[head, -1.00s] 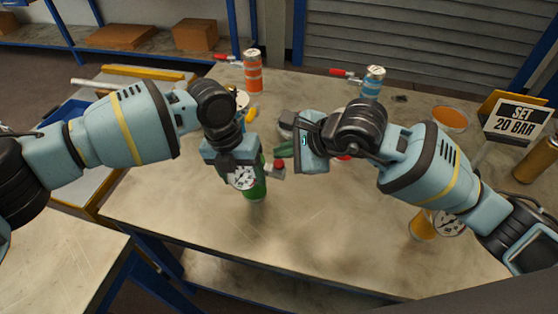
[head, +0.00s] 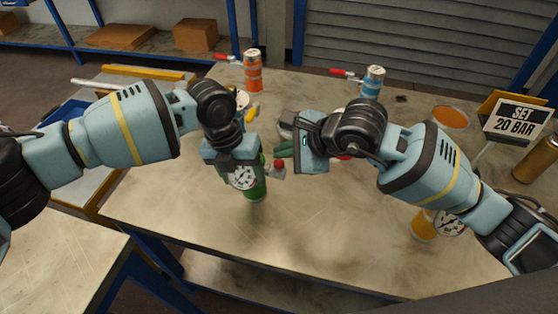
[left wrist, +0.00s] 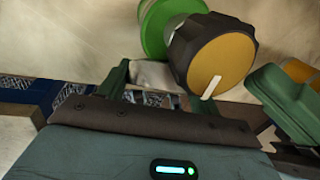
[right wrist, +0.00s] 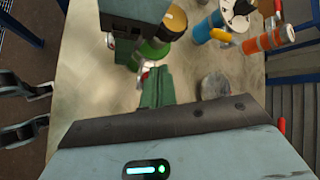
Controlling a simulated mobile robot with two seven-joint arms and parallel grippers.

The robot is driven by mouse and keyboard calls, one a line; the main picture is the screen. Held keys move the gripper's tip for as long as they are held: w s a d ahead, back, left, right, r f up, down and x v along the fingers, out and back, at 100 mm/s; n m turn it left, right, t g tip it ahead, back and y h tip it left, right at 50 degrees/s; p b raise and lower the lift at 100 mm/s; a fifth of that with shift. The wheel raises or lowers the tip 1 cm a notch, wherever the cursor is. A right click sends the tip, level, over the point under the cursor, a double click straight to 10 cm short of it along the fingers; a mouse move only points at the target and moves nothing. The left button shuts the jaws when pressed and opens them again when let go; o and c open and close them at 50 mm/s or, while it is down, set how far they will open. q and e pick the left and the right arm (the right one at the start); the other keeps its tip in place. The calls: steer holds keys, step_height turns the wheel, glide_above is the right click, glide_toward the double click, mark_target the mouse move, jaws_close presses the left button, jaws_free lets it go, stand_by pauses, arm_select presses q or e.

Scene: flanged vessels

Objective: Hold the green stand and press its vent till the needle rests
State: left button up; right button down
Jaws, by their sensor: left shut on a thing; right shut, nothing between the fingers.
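The green stand (head: 256,188) is upright near the middle of the table, with a white-faced gauge (head: 242,177) on its front and a red vent button (head: 279,167) on its right side. My left gripper (left wrist: 158,88) is shut on the green stand from above; its hand hides the stand's top in the head view. The left wrist view shows a dark knob with a yellow face (left wrist: 215,62) beside the fingers. My right gripper (head: 284,152) is shut and empty, its green fingertips (right wrist: 157,88) just above and beside the vent. The needle's reading is too small to tell.
A sign reading SET 20 BAR (head: 515,122) stands at the right. An orange vessel (head: 253,72) and a blue one (head: 373,82) with red-handled valves stand at the back. A yellow vessel (head: 423,226) with a gauge is at the front right. The front middle is clear.

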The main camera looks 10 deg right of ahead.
steer(key=shift+f, duration=0.2)
steer(key=shift+f, duration=0.25)
steer(key=shift+f, duration=0.55)
stand_by(2.5)
steer(key=shift+r, duration=1)
steer(key=shift+r, duration=0.1)
steer(key=shift+r, duration=2.4)
